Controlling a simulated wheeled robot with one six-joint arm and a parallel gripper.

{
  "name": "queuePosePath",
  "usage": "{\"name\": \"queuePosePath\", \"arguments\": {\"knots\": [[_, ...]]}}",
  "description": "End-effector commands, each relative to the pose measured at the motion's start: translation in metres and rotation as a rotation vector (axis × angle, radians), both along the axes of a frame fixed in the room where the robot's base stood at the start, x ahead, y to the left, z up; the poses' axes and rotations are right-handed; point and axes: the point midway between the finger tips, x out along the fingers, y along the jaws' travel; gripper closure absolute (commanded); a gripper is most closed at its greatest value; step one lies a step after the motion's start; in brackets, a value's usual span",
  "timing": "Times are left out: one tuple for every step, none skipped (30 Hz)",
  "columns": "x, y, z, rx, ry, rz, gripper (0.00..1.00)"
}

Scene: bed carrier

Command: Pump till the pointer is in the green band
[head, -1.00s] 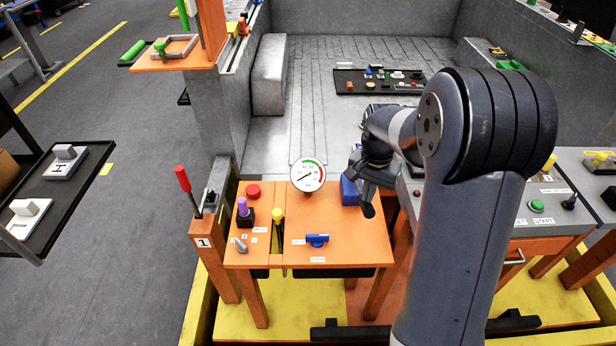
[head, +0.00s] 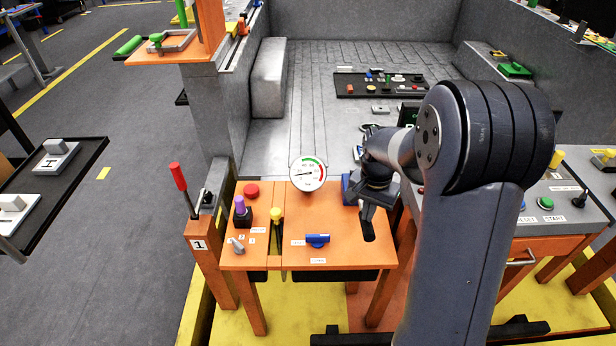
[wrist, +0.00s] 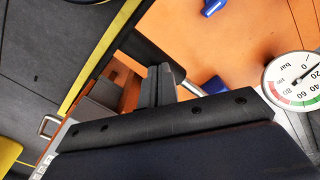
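The round pressure gauge (head: 308,173) stands at the back of the orange table. Its pointer aims left, on the white part of the dial, below the green band at the top. It also shows in the wrist view (wrist: 293,80). A blue block (head: 348,188) sits at the table's right, partly hidden by my arm. A black bar, probably the pump lever, runs from there towards the front, its rounded end (head: 369,232) below my gripper. My gripper (wrist: 160,88) has its fingers close together over this bar; whether they touch it is hard to tell.
A blue valve handle (head: 317,240), a yellow-knobbed lever (head: 277,215), a purple knob (head: 240,206) and a red button (head: 251,190) are on the table. A red-handled lever (head: 179,178) stands at left. A grey console with a green button (head: 545,203) is at right.

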Motion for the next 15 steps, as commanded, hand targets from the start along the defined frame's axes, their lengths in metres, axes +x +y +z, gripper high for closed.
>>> {"name": "queuePosePath", "arguments": {"knots": [[0.000,0.000,-0.007,0.000,0.000,0.000,1.00],[-0.001,0.000,-0.009,0.000,-0.001,0.000,1.00],[-0.001,0.000,-0.012,0.000,-0.001,0.000,1.00],[-0.001,0.000,-0.014,0.000,-0.001,0.000,1.00],[-0.002,0.000,-0.016,0.000,-0.002,0.000,1.00],[-0.002,0.000,-0.019,0.000,-0.002,0.000,1.00],[-0.003,0.000,-0.021,0.000,-0.002,0.000,1.00],[-0.003,0.000,-0.023,0.000,-0.002,0.000,1.00],[-0.004,0.000,-0.025,0.000,-0.002,0.000,1.00],[-0.004,0.000,-0.028,0.000,-0.001,0.000,1.00],[-0.004,0.000,-0.030,0.000,-0.001,0.000,1.00],[-0.005,0.000,-0.032,0.000,-0.001,0.000,1.00],[-0.006,0.000,-0.035,0.000,-0.001,0.000,1.00],[-0.006,0.000,-0.037,0.000,0.000,0.000,1.00],[-0.007,0.000,-0.039,0.000,0.000,0.000,1.00]]}}
